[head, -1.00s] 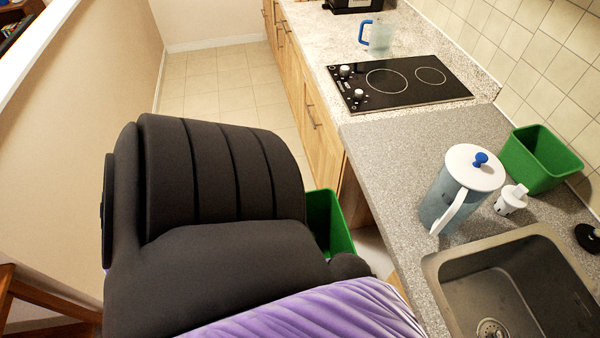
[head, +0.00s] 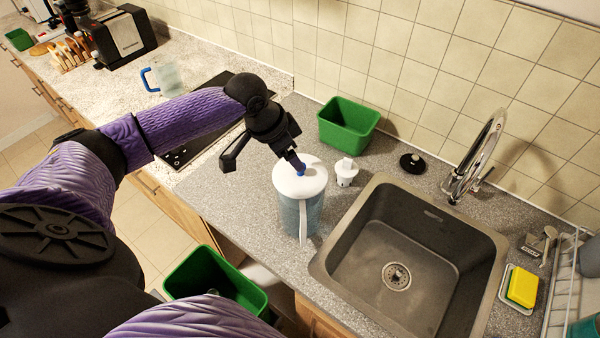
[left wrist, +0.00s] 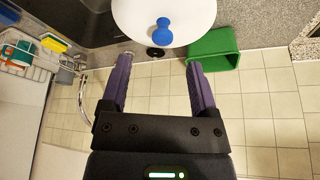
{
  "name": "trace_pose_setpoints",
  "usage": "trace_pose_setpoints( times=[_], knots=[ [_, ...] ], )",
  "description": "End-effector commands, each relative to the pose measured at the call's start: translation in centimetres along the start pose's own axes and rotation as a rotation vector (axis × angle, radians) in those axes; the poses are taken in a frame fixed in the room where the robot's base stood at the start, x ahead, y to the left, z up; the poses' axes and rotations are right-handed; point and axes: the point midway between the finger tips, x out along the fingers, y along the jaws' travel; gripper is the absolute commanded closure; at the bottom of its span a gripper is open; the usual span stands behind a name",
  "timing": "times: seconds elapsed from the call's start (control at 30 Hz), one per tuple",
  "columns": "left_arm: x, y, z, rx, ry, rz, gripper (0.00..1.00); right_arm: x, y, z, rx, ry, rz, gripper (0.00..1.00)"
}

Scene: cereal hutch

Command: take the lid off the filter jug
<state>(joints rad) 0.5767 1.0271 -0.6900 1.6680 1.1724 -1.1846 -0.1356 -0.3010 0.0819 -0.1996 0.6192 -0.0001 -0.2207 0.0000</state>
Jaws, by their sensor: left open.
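The filter jug (head: 312,213) stands upright on the grey counter left of the sink, with a clear bluish body and white handle. Its white lid (head: 312,182) is on top, with a blue knob (head: 301,172). Nothing is between the fingers. My right gripper is not in view.
A white filter cartridge (head: 346,171) stands just right of the jug. A green bin (head: 349,124) is behind it, near the tiled wall. The sink (head: 340,262) with its tap (head: 478,155) is to the right. Another blue-handled jug (head: 168,78) stands beyond the hob.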

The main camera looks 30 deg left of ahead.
Motion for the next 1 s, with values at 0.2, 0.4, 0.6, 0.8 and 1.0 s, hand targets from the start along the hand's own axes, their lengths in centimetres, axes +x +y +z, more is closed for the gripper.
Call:
trace_pose_setpoints(
  times=[0.2, 0.4, 0.6, 0.8, 1.0],
  knots=[
    [4.0, -0.1, -0.1, -0.001, 0.000, 0.002, 0.23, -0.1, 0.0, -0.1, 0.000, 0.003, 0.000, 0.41],
    [6.3, -0.2, -0.1, 0.003, 0.000, -0.001, 0.23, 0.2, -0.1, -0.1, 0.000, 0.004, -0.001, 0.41],
    [6.3, -0.1, 0.0, 0.003, 0.000, -0.001, 0.29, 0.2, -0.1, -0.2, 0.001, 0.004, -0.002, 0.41],
    [6.2, -0.1, 0.0, 0.003, 0.000, -0.001, 0.72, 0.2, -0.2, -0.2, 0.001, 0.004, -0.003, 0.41],
    [6.2, -0.1, 0.0, 0.003, 0.000, -0.001, 1.00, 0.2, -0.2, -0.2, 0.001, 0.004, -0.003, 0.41]
  ],
)
